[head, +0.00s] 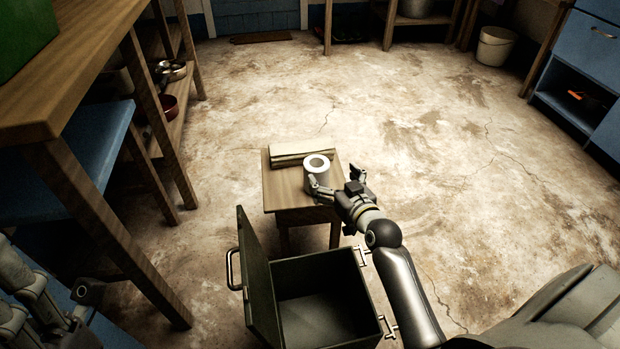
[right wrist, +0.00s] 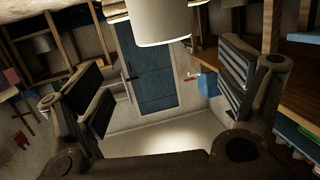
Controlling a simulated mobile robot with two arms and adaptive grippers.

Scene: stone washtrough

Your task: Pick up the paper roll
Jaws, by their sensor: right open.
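The white paper roll (head: 317,172) stands upright on a small wooden stool (head: 285,198), in front of a folded cloth or stack. In the right wrist view the roll (right wrist: 162,22) shows at the top centre, beyond the open jaws. My right gripper (head: 338,182) is open at the roll's right and front side, with one finger in front of the roll and the other to its right. I cannot tell whether a finger touches it. My left gripper (head: 30,300) is only partly seen at the lower left edge, and its jaw state is unclear.
A folded cloth or stack (head: 300,153) lies on the stool's back part. An open dark box (head: 318,305) with its lid up stands in front of the stool. A wooden table (head: 70,80) and shelves stand left. The floor to the right is clear; a bucket (head: 495,46) stands far back.

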